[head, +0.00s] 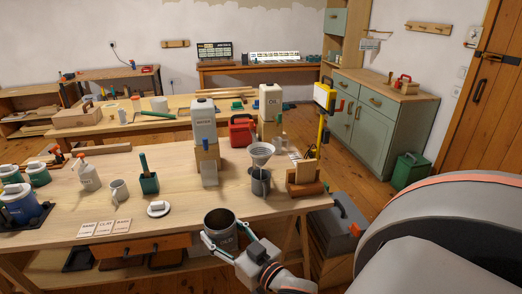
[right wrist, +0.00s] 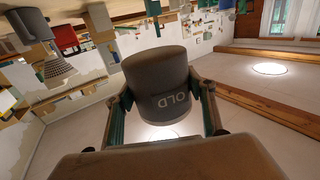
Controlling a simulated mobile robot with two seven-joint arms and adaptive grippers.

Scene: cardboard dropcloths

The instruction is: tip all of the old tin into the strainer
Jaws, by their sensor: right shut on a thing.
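The old tin is a grey can (head: 219,224) with a dark open top, near the front edge of the workbench in the head view. It stands roughly upright, and its contents cannot be made out. The right wrist view shows the tin (right wrist: 158,78) with the word OLD, between the two fingers. My right gripper (head: 224,238) is shut on it. The strainer (head: 260,151) is a pale cone over a dark grey pot (head: 260,183), behind and to the right of the tin. My left gripper is not in view.
A wooden block with brushes (head: 303,170) stands right of the pot. A water container (head: 203,123) stands on a wooden stand behind. A white dish (head: 158,209) and paper cards (head: 105,227) lie left. The bench front between cards and pot is mostly clear.

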